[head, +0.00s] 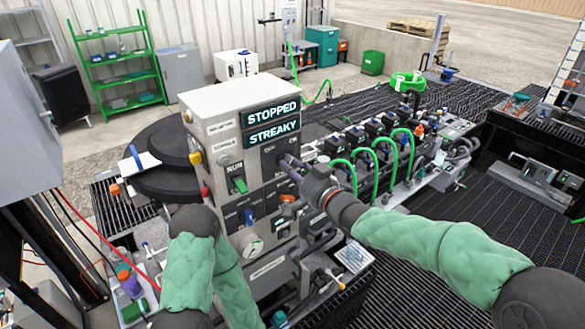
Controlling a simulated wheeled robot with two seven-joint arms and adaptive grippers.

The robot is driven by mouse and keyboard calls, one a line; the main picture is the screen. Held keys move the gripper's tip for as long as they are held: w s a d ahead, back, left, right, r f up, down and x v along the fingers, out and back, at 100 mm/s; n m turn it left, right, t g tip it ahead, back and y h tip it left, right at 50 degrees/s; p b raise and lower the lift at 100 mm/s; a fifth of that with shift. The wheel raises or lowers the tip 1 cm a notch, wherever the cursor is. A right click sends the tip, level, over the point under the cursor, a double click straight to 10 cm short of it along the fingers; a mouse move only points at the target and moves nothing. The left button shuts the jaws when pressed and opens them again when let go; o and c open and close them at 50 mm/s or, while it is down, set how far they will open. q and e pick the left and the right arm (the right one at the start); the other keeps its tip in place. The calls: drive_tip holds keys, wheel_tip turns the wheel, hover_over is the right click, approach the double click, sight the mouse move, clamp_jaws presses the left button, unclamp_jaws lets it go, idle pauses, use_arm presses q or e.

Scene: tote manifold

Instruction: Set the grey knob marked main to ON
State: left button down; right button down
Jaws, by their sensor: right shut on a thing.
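The grey control box (215,105) stands in the middle, with two lit displays reading STOPPED (270,112) and STREAKY (272,134). My right gripper (290,164) reaches in from the right and is shut at the upper right of the box's front, just below a small ON label. It is shut on the grey knob, which the fingers mostly hide, so its pointer direction cannot be read. My left arm is bent in front of the box's lower left, and its gripper is not visible.
A green switch (240,185) sits under RUN, with a blue one (248,217) lower down. A yellow button (196,158) and a red one (205,192) are on the box's left edge. Green hoses (405,142) arch over the manifold at right.

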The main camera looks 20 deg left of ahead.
drive_tip(key=c, duration=1.1)
unclamp_jaws()
drive_tip(key=shift+o, duration=0.2)
drive_tip(key=v, duration=1.2)
